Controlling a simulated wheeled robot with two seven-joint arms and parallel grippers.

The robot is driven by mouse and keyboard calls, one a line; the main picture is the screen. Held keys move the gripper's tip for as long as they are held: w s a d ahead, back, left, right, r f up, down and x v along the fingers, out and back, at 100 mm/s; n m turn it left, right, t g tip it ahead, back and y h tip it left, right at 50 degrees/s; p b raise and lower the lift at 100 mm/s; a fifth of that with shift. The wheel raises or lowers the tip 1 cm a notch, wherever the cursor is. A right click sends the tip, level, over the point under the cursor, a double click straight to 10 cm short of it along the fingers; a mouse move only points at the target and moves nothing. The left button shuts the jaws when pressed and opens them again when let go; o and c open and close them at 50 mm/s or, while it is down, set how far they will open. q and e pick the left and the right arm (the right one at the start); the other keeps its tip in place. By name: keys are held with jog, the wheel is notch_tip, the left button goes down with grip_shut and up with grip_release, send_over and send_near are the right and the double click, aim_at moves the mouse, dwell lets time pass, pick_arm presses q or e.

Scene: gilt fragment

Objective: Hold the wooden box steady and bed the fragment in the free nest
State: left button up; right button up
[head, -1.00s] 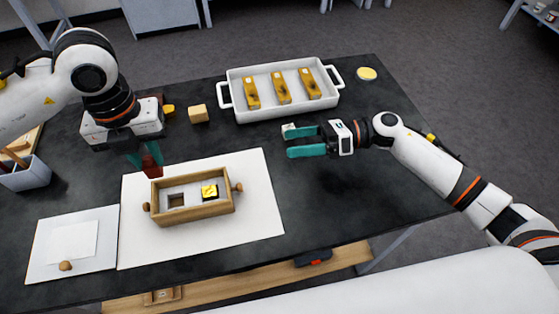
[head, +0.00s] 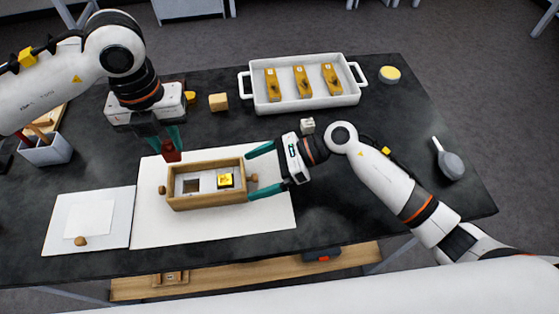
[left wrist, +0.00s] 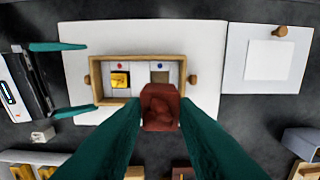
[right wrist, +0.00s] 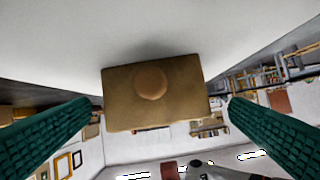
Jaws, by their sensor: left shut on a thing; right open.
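The wooden box (head: 207,201) sits on a white sheet, with a round knob at each end. Its right nest holds a gold piece (head: 225,181); its left nest (head: 191,186) is empty. In the left wrist view, that free nest (left wrist: 160,76) lies below a blue dot, the gold piece (left wrist: 120,80) below a red dot. My left gripper (head: 168,147) is shut on the dark red fragment (left wrist: 162,108), above the box's back left edge. My right gripper (head: 251,175) is open, its fingers either side of the box's right end. The right wrist view shows that end's knob (right wrist: 150,80) between them.
Behind stands a white tray (head: 310,104) with several gold-coloured blocks. A small wooden cube (head: 218,102) and a small white block (head: 308,126) lie nearer. A white board (head: 62,229) is at the front left. Table right of my right arm is mostly clear.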

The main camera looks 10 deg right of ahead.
aim_at(247, 180)
jog(key=shift+x, duration=1.55)
jog(key=c, duration=0.8)
jog(key=shift+c, duration=0.2)
